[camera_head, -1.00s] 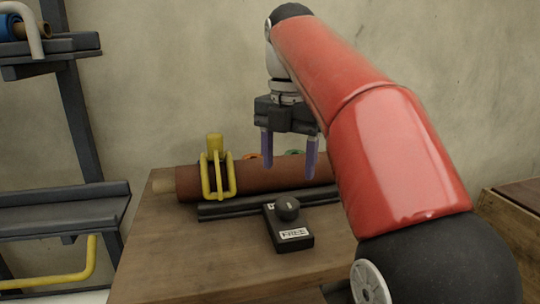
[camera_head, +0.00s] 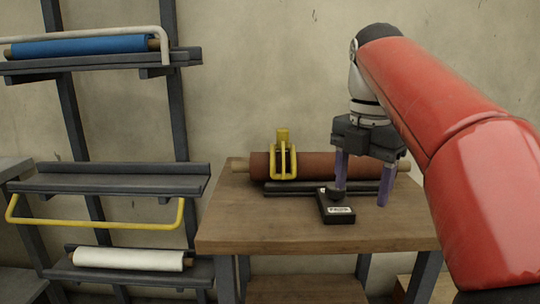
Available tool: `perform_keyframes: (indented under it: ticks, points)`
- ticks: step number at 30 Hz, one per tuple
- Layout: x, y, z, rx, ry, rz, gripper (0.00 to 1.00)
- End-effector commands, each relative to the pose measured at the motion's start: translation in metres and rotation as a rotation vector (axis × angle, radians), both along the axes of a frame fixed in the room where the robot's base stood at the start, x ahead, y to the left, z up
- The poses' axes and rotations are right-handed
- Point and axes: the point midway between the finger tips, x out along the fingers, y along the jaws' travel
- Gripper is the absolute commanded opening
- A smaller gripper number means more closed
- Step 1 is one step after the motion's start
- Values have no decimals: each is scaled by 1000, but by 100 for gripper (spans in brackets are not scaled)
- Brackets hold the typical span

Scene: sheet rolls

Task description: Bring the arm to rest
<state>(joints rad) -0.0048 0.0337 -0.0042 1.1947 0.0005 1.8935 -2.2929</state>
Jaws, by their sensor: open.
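My gripper (camera_head: 362,182) hangs from my red arm (camera_head: 440,110) at the right, pointing down over the wooden table (camera_head: 300,230). Its two purple fingers are apart, with nothing held between them. A brown sheet roll (camera_head: 325,164) lies across the back of the table. A yellow clamp (camera_head: 283,160) straddles the roll left of my gripper. A small black block with a round knob and a white label (camera_head: 337,208) sits in front of the roll, close to the left finger in the picture. Whether the finger touches it, I cannot tell.
A dark rack stands at the left. Its top shelf holds a blue roll (camera_head: 80,47) behind a white bar (camera_head: 100,33). The middle shelf (camera_head: 115,184) is empty, with a yellow bar (camera_head: 95,225) hanging in front. A white roll (camera_head: 130,259) lies on the low shelf.

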Motion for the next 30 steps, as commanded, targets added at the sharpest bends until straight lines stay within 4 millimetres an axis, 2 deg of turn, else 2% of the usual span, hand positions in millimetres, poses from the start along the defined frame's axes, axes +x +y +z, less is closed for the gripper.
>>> perform_keyframes:
  ticks: [8,17,23,30]
  points:
    - [-13,0,-13,9,-42,-215,64]
    - [-40,0,-44,57,-129,-644,64]
    - [-76,0,-93,166,-215,-1158,64]
    - [-123,0,-169,388,-268,-1809,64]
